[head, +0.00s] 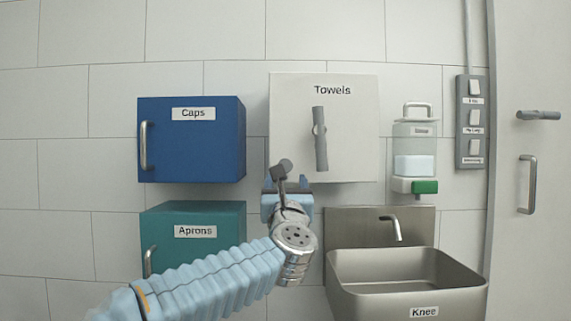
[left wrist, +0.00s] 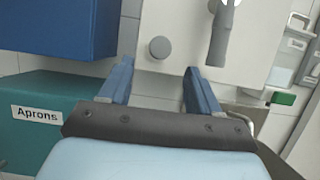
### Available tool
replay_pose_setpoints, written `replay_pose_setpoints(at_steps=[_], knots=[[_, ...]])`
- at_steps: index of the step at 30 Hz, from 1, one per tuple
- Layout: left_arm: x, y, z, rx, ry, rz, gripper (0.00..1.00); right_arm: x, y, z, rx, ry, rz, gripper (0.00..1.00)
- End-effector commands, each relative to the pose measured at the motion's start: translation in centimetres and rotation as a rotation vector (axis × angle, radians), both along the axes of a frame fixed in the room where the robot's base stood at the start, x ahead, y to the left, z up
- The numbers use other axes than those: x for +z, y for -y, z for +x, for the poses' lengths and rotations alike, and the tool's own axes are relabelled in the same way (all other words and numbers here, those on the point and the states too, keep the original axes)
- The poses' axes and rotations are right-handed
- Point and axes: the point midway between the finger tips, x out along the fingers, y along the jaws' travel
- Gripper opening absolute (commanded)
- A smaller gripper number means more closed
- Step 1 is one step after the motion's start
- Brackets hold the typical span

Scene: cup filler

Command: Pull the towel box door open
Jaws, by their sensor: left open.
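The towel box (head: 350,130) is a white box labelled "Towels" on the tiled wall, and its front door looks shut. A grey upright bar handle (head: 320,150) sits on the door; its lower end shows in the left wrist view (left wrist: 219,40). A round grey knob (left wrist: 160,47) sits left of the handle. My left gripper (head: 287,184) is at the lower left of the box, below and left of the handle. Its blue fingers (left wrist: 158,68) are apart with nothing between them, and the knob appears just beyond their tips. My right gripper is not in view.
A blue Caps box (head: 190,150) and a teal Aprons box (head: 210,255) are on the left. A soap dispenser (head: 415,150), a steel sink (head: 405,290) and a switch panel (head: 472,120) are on the right, beside a door (head: 535,70) with handles.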

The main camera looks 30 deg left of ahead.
Motion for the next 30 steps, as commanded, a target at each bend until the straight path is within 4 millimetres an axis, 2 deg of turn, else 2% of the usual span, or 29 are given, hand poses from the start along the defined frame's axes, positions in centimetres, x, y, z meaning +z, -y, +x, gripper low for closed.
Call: replay_pose_setpoints(at_steps=[1, 3, 9, 13, 21, 23, 30], knots=[[0.9, -0.6, 1.0, 0.001, -0.002, -0.001, 0.63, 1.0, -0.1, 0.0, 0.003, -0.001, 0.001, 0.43], [1.4, -1.3, 2.2, 0.001, -0.002, -0.001, 0.63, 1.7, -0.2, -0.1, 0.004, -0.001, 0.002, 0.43], [2.4, -2.8, 4.6, 0.0, -0.001, 0.0, 0.63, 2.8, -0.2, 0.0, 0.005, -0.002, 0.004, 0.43], [2.6, -3.2, 5.3, 0.0, -0.002, 0.001, 0.63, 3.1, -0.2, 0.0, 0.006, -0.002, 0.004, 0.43], [2.5, -3.3, 5.4, -0.001, -0.002, 0.003, 0.63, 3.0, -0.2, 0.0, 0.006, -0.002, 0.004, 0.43], [2.5, -3.3, 5.4, -0.001, -0.002, 0.003, 0.57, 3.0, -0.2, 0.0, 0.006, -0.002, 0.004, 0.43], [2.5, -3.2, 5.4, -0.001, -0.002, 0.003, 0.2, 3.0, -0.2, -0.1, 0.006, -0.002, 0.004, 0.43]])
